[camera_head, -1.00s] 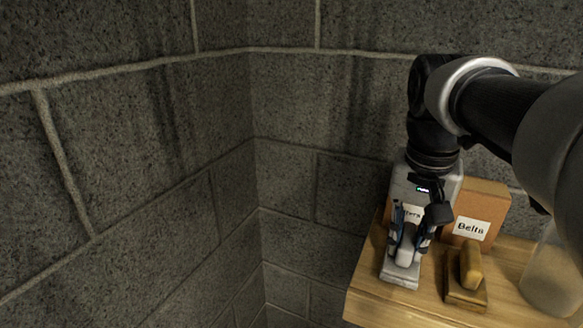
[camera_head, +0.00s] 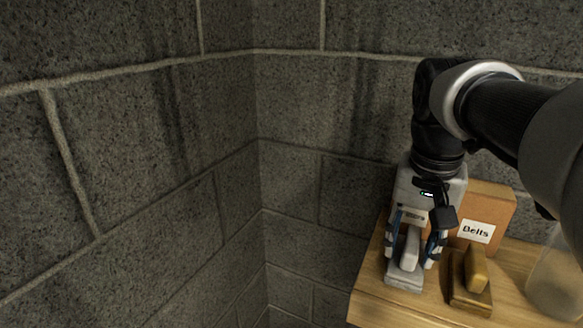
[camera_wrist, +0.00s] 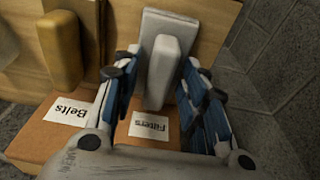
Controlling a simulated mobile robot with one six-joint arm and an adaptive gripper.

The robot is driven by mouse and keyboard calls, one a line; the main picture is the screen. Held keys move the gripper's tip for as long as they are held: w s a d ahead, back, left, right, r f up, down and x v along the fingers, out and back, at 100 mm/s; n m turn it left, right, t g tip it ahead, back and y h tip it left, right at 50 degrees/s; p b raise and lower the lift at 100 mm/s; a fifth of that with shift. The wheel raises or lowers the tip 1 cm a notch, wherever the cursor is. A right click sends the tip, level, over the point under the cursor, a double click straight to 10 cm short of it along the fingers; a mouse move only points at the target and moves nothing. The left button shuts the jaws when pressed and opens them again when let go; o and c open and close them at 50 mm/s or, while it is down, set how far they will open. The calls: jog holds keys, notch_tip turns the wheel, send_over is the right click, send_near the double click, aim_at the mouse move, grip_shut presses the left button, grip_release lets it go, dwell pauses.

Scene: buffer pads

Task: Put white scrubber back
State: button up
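The white scrubber (camera_head: 405,276), a pale block with an upright handle, rests on the wooden shelf at its left end. It also shows in the wrist view (camera_wrist: 164,72). My gripper (camera_head: 414,252) is above it, with one finger on each side of the handle. In the wrist view my gripper (camera_wrist: 160,68) is open, with gaps visible between fingers and handle. Behind the scrubber is a box labelled "Filters" (camera_wrist: 149,125), mostly hidden by my gripper in the head view.
A brown scrubber (camera_head: 472,282) stands on the shelf just right of the white one. A box labelled "Belts" (camera_head: 490,205) is behind it. A clear jar (camera_head: 556,280) is at the right. The wooden shelf (camera_head: 385,312) meets block walls behind.

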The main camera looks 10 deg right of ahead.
aim_at(412, 247)
notch_tip(412, 247, up, 12)
jog(key=s+a+p, duration=0.1)
jog(key=shift+s, duration=0.25)
